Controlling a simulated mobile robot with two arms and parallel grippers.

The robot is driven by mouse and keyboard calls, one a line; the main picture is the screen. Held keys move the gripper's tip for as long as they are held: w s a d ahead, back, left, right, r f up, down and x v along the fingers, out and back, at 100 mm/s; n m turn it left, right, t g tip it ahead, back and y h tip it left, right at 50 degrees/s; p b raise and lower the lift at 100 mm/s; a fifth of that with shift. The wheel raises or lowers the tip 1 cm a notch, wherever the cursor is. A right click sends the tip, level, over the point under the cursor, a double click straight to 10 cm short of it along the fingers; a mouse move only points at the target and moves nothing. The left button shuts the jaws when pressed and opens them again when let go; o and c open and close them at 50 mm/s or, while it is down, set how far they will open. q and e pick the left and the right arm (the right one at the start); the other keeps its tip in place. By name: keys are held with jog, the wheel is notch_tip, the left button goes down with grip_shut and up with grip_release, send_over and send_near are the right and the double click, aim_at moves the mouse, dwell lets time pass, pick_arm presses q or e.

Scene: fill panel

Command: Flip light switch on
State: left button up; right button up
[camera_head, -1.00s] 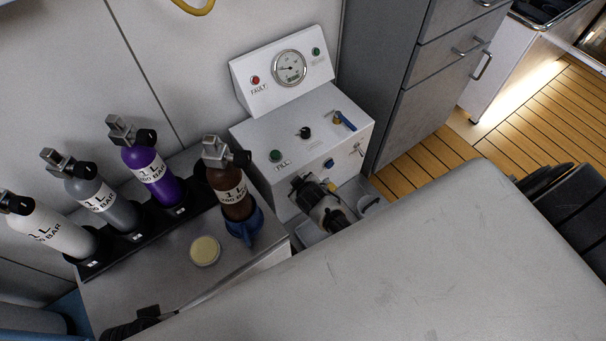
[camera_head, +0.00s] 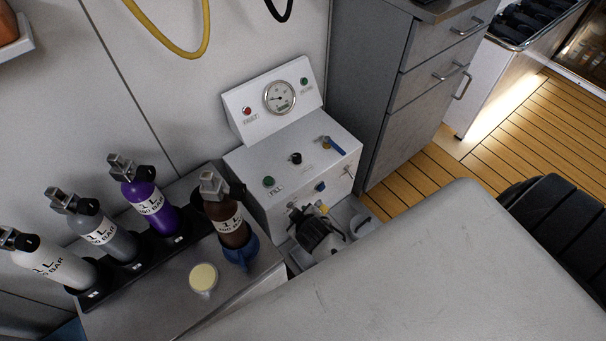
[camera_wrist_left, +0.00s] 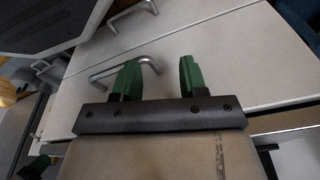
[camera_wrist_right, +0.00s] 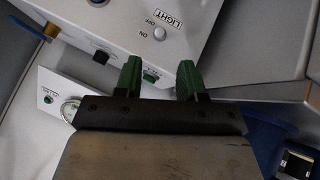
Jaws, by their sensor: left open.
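The light switch (camera_wrist_right: 159,33) is a small round, pale grey knob on a white panel face (camera_wrist_right: 195,60) in the right wrist view. It sits beside a LIGHT label and ON and OFF marks; I cannot tell its position. My right gripper (camera_wrist_right: 159,76) has its green fingers apart and empty, below the switch in that picture. My left gripper (camera_wrist_left: 159,75) is open and empty before white drawers (camera_wrist_left: 215,50).
Purple (camera_head: 148,198), grey (camera_head: 100,229) and white (camera_head: 50,260) cylinders stand in a rack left of the panel box. A brown cylinder (camera_head: 226,222) is nearer. A grey cabinet (camera_head: 412,105) is close on the right. Wooden floor (camera_head: 510,150) is open beyond.

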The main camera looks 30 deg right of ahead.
pick_arm(q)
jog(key=shift+s+f, duration=0.55)
jog(key=shift+f, duration=0.25)
